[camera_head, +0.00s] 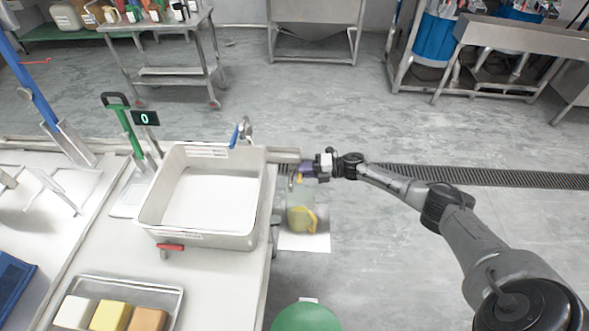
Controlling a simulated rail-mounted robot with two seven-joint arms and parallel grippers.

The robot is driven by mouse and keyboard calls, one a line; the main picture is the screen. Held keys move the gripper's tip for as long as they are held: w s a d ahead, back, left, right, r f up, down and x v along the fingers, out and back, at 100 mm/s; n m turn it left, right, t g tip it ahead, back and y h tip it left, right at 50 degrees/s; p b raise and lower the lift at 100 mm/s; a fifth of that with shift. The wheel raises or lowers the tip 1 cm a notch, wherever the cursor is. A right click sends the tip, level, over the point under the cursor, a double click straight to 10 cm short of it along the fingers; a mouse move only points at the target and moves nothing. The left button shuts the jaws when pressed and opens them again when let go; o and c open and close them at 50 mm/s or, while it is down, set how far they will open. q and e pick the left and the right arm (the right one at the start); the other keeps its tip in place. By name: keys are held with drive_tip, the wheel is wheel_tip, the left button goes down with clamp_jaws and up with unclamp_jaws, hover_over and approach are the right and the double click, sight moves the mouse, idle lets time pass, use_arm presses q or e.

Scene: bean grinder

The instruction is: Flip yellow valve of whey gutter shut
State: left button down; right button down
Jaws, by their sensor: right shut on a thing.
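The whey gutter (284,155) is a short grey metal channel that sticks out from the right side of the white tub. The yellow valve (299,179) shows only as a small yellow patch at the gutter's outer end, mostly hidden by my right gripper. My right gripper (304,171) reaches in from the right and is shut on this valve. The handle's exact angle is too small to tell. A clear jug with a yellow handle (301,216) stands below the gutter's end. My left gripper is not in view.
The white tub (251,212) stands on the table, with a blue-handled tap (235,135) behind and a red-handled one (170,247) in front. A tray of coloured blocks (170,300) lies at the front left. A green round thing (305,318) is at the bottom.

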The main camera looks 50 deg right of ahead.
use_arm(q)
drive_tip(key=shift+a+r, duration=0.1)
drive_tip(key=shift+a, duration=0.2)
use_arm(e)
drive_tip(key=c, duration=1.1)
unclamp_jaws()
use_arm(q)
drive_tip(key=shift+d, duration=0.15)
